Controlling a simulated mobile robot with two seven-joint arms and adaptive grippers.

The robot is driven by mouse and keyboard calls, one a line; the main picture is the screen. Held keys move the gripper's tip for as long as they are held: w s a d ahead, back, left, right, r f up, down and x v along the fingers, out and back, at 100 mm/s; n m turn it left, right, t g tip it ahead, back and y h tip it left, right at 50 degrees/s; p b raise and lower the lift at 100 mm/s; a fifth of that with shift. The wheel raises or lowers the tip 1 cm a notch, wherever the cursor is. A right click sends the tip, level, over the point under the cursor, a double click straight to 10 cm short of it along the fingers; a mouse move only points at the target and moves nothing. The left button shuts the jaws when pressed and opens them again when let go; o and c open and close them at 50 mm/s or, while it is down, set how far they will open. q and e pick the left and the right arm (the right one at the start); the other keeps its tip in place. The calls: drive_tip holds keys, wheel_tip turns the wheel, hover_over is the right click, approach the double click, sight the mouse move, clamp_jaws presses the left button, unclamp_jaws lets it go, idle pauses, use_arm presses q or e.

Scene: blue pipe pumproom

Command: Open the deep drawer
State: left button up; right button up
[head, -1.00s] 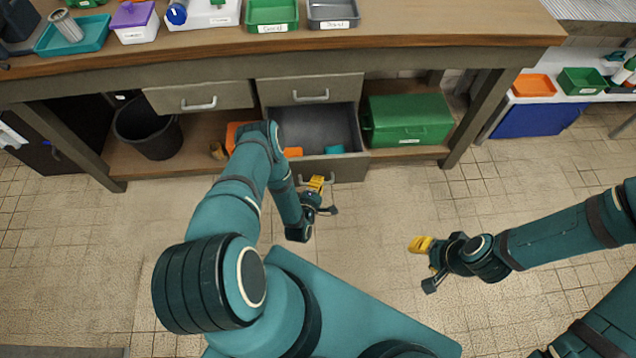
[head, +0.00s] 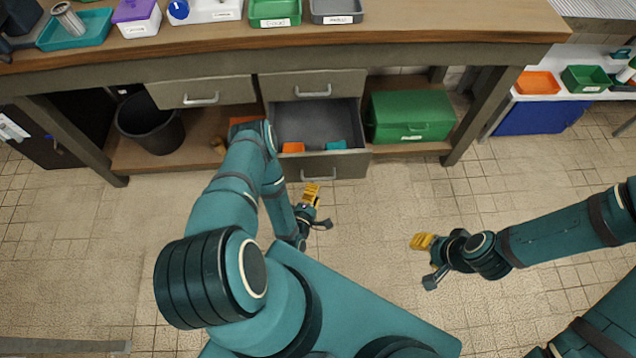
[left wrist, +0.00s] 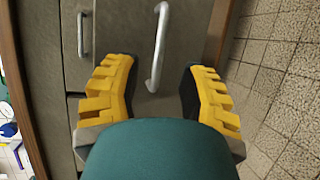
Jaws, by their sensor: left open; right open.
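The deep drawer (head: 348,163) is the lower drawer in the middle of the bench, and it stands pulled open with its inside showing. An orange item (head: 293,147) and a teal item (head: 336,145) lie in it. Its metal handle (head: 319,175) is on the grey front. My left gripper (head: 311,196) is open and empty, just in front of the handle and apart from it. In the left wrist view the handle (left wrist: 157,45) shows between and beyond the yellow fingers. My right gripper (head: 423,250) is open and empty over the floor, away from the drawer.
Two shut shallow drawers (head: 200,93) sit under the benchtop. A black bin (head: 150,125) and a green box (head: 410,116) are on the lower shelf either side. Trays (head: 275,10) stand on the benchtop. The tiled floor before the drawer is clear.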

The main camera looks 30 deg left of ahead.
use_arm(q)
drive_tip(key=shift+v, duration=2.6)
